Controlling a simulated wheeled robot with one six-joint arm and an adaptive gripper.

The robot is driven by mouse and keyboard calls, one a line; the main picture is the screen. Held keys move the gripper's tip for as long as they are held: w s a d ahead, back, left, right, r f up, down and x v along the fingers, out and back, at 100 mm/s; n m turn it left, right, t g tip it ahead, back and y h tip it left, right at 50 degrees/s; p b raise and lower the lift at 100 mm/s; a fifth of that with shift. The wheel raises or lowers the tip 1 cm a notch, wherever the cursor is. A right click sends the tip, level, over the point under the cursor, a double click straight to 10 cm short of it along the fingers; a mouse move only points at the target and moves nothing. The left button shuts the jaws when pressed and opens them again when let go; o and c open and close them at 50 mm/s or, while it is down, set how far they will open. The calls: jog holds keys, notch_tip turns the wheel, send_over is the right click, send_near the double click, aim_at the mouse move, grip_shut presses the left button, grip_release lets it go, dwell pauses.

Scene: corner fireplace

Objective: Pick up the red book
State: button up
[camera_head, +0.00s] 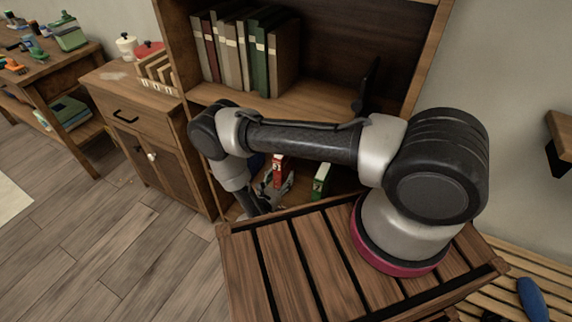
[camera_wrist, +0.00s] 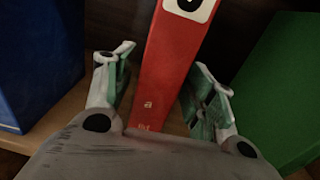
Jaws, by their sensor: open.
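The red book (camera_wrist: 170,62) stands upright in the wrist view, its spine facing the camera, with a white and black round mark near the top. It also shows small on a lower shelf in the head view (camera_head: 279,170). My gripper (camera_wrist: 158,88) is open, with one finger to the left of the red book and one to the right. The lower part of the book is hidden behind the gripper body. In the head view my gripper (camera_head: 277,187) is small and partly hidden by my arm.
A blue book (camera_wrist: 38,60) stands left of the red one and a green book (camera_wrist: 285,95) stands right, close to the right finger. The bookcase shelf (camera_head: 312,102) lies above, with a row of books (camera_head: 228,58) on it. Wooden cabinets stand to the left.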

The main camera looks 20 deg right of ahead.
jog(key=x, duration=0.5)
jog(key=shift+w+a, duration=0.1)
jog(key=shift+a, duration=0.05)
jog(key=c, duration=1.2)
